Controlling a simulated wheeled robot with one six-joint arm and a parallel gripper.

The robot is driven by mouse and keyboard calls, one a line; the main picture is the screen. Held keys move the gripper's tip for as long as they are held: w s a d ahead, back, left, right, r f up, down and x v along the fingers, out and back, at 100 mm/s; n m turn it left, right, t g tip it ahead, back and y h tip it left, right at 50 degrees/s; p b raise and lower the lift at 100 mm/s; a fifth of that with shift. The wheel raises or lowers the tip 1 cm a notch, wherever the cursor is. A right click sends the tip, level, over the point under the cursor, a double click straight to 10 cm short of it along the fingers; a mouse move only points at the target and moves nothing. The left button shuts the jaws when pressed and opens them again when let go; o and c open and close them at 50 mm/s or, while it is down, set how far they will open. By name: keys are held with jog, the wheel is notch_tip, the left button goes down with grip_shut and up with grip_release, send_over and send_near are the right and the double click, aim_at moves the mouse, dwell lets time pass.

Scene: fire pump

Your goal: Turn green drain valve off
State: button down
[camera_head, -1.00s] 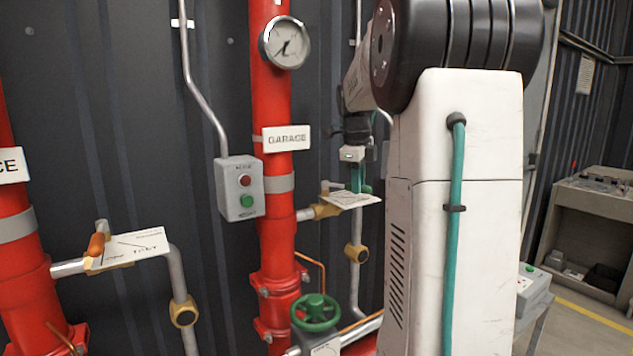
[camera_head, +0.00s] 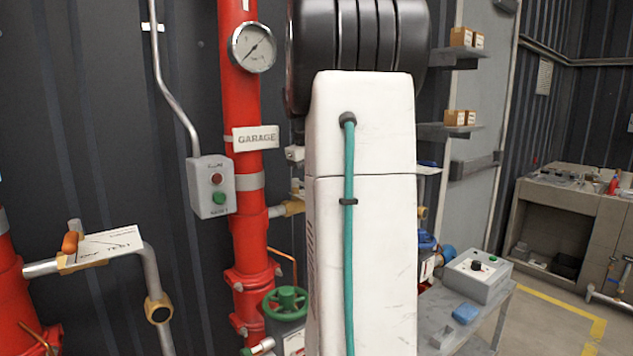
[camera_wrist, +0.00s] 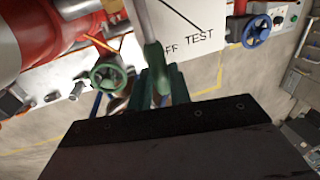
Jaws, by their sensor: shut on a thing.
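In the wrist view, a green lever handle (camera_wrist: 153,55) stands beside a white sign (camera_wrist: 190,28) whose visible lettering ends in "FF TEST". My gripper (camera_wrist: 160,78) is shut on this green lever, its dark green fingers on either side of it. In the head view my arm hides the gripper and the green lever. Only a bit of the brass valve fitting (camera_head: 292,208) shows at the arm's left edge, beside the red pipe (camera_head: 243,180) labelled GARAGE.
A green handwheel (camera_head: 286,303) sits low beside the red pipe; it also shows in the wrist view (camera_wrist: 109,75). An orange-handled valve (camera_head: 72,243) is at left. A grey button box (camera_head: 211,187) hangs on the wall. A cart (camera_head: 482,310) with a control box stands right.

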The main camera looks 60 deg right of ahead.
jog(key=shift+s+f, duration=0.1)
jog(key=shift+s, duration=0.15)
jog(key=c, duration=1.4)
grip_release()
jog(key=shift+a, duration=0.1)
jog(key=shift+o, duration=0.5)
notch_tip(320, 180, up, 8)
jog(key=a, duration=0.1)
jog(key=shift+w+a, duration=0.2)
jog(key=shift+w, duration=0.15)
jog(key=shift+f, duration=0.1)
